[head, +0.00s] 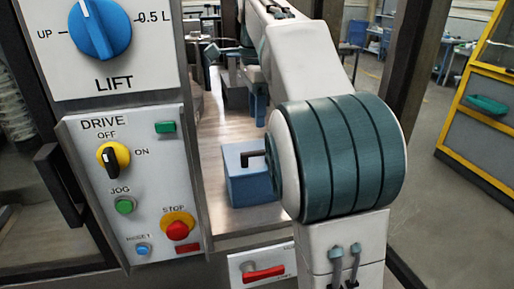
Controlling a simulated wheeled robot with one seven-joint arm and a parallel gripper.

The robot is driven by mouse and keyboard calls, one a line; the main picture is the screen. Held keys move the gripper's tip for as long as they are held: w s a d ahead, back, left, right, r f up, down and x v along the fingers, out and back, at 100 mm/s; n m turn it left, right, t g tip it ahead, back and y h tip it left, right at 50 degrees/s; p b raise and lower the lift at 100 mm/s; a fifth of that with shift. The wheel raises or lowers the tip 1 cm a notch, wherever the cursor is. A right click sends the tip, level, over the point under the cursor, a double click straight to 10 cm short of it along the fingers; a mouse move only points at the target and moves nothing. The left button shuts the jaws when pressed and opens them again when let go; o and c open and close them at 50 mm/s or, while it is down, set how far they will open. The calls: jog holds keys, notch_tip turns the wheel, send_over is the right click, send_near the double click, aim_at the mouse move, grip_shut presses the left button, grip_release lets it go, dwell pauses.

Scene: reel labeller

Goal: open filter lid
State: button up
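A blue box (250,185) with a flat top stands on the metal deck behind the control panel. A black bent handle (253,158) shows at its upper side, next to my arm. No label marks it as the filter, and I see no gap at its top. My arm covers its right side. Beyond the box, a grey and teal end part (257,105) hangs down above the deck and looks like my gripper. It is apart from the blue box. Its fingers are too small and partly hidden, so its opening does not show.
A control panel (135,185) fills the left, with a blue LIFT knob (98,28), a yellow DRIVE switch (112,158) and a red STOP button (178,230). A red-handled switch (263,272) sits below the deck. Bare deck (222,130) shows behind the box. A dark post (415,70) stands right.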

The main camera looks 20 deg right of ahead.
aim_at(257, 151)
notch_tip(257, 151, down, 9)
jog(key=shift+r+b, duration=0.15)
jog(key=shift+b, duration=0.4)
grip_shut()
